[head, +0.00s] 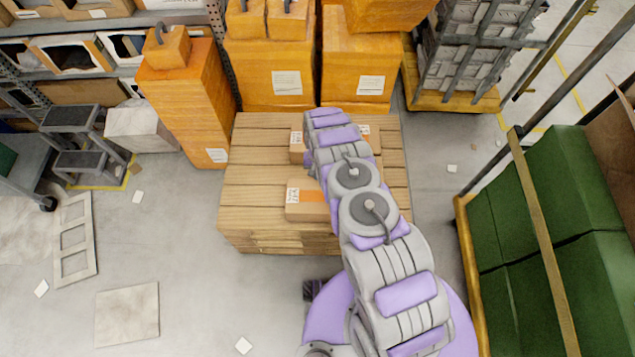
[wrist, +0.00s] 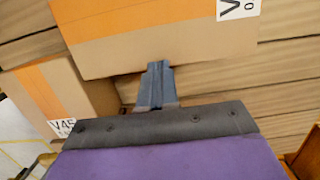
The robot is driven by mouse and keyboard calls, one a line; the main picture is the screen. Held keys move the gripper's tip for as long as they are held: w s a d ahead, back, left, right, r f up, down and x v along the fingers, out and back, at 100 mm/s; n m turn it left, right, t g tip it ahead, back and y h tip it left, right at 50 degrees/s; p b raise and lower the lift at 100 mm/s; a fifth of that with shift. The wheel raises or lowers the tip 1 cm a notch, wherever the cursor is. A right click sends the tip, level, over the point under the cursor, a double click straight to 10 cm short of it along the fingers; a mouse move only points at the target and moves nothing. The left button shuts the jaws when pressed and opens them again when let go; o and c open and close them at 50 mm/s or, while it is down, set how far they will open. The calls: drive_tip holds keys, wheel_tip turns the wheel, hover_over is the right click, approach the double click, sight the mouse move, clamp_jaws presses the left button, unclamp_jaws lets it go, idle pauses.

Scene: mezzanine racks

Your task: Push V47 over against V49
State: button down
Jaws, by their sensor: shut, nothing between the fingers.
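A cardboard carton (head: 306,208) with an orange band and a white label lies on the front of a stack of wooden boards (head: 255,175). Another carton (head: 297,155) lies behind it, partly covered by my arm; a label also shows right of the arm. I cannot read these labels surely in the head view. In the wrist view my gripper (wrist: 157,85) is shut and empty, its tip at the lower edge of a large carton (wrist: 150,50), whose label is cut off after a V. Whether they touch is unclear. A second carton (wrist: 78,90) at the left has a label starting V4.
Tall orange stacks (head: 190,105) stand behind and left of the boards. A green-wrapped load (head: 560,220) stands at the right. A grey step stool (head: 75,140) and a flat frame (head: 75,240) are at the left.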

sight(317, 207)
drive_tip(key=shift+s+a, duration=0.2)
drive_tip(key=shift+s, duration=0.85)
drive_tip(key=s+b, duration=0.1)
drive_tip(key=s, duration=0.8)
drive_tip(key=shift+a+b, duration=0.1)
drive_tip(key=shift+b, duration=0.2)
drive_tip(key=shift+s+f, duration=0.1)
drive_tip(key=shift+s, duration=0.1)
drive_tip(key=shift+f+b, duration=0.5)
drive_tip(key=shift+f, duration=0.05)
drive_tip(key=shift+s+f, duration=0.1)
